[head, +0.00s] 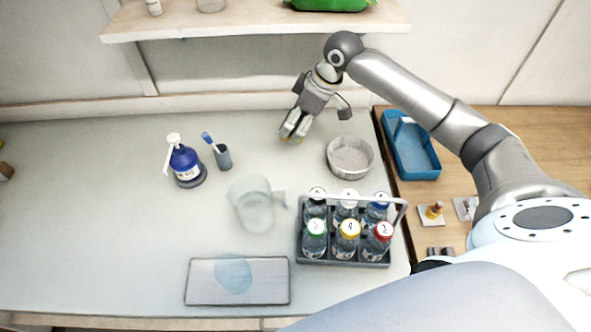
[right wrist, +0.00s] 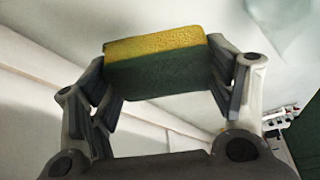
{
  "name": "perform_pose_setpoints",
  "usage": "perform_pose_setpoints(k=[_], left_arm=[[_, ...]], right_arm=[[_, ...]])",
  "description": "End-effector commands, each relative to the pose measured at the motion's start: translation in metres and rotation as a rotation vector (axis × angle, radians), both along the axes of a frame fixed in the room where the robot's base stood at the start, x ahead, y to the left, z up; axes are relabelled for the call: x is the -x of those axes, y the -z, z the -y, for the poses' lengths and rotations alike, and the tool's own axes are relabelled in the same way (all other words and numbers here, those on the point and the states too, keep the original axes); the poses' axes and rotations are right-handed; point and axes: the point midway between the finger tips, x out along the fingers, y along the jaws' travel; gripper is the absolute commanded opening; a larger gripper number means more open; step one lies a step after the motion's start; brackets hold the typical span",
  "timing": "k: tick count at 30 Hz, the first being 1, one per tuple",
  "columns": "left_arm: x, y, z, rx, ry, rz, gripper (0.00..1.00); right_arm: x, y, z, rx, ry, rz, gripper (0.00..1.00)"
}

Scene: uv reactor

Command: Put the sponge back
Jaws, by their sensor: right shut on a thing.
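The sponge (right wrist: 158,62), yellow on one side and dark green on the other, is held between the two fingers of my right gripper (right wrist: 160,75) in the right wrist view. In the head view my right gripper (head: 294,130) points down above the back of the counter, left of a round grey bowl (head: 350,160). Only a hint of yellow shows at its fingertips there, and the rest of the sponge is hidden. I cannot tell whether the sponge touches the counter. My left gripper is not in view.
A rack (head: 345,262) of several capped bottles stands in front of the bowl. A clear jug (head: 252,205), a blue bottle (head: 185,165), a small cup with a brush (head: 222,157) and a flat tray (head: 207,282) are farther left. A blue bin (head: 418,168) is at right.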

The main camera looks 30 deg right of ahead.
Motion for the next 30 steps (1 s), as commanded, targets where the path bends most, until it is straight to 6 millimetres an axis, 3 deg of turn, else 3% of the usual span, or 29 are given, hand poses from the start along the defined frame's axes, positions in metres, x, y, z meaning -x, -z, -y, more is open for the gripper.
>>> perform_pose_setpoints(k=[1,2,8,18,30], left_arm=[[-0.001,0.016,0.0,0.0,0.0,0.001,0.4],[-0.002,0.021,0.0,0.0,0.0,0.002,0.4],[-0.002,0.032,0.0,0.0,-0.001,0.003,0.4],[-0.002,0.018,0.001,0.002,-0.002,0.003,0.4],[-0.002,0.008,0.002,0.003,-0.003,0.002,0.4]], right_arm=[[0.0,0.016,0.0,0.0,0.0,0.0,0.49],[0.0,0.021,0.0,0.0,0.0,0.0,0.49],[0.0,0.033,0.0,0.0,0.0,0.0,0.49],[0.001,0.084,0.0,0.001,0.0,-0.003,0.49],[0.001,0.127,0.0,0.0,0.0,-0.004,0.49]])
